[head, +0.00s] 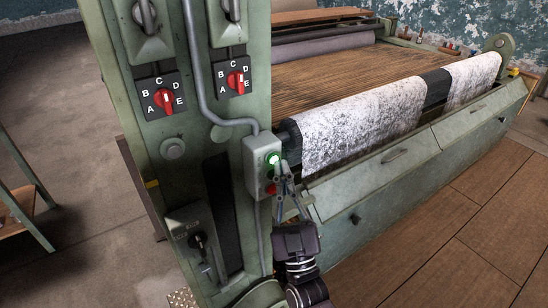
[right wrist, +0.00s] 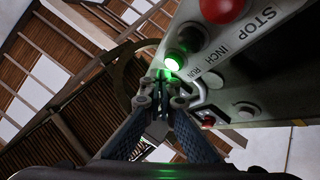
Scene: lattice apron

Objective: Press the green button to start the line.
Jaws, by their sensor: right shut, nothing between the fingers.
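The green button (head: 273,157) is on the front of a small grey-green control box (head: 255,160) fixed to the machine's post. It glows bright green, and it also shows lit in the right wrist view (right wrist: 175,60), near the word RUN. My right gripper (head: 281,175) is shut and empty, its tips close in front of and just below the green button. In the right wrist view the closed fingertips (right wrist: 164,80) come right up by the button, with green light on them. I cannot tell whether they touch it. My left gripper is not in view.
A red button (head: 270,189) sits below the green one on the box; in the right wrist view a red button (right wrist: 222,8) is by the word STOP. Two red selector knobs (head: 164,99) are higher on the post. A speckled white roll (head: 360,130) lies to the right.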

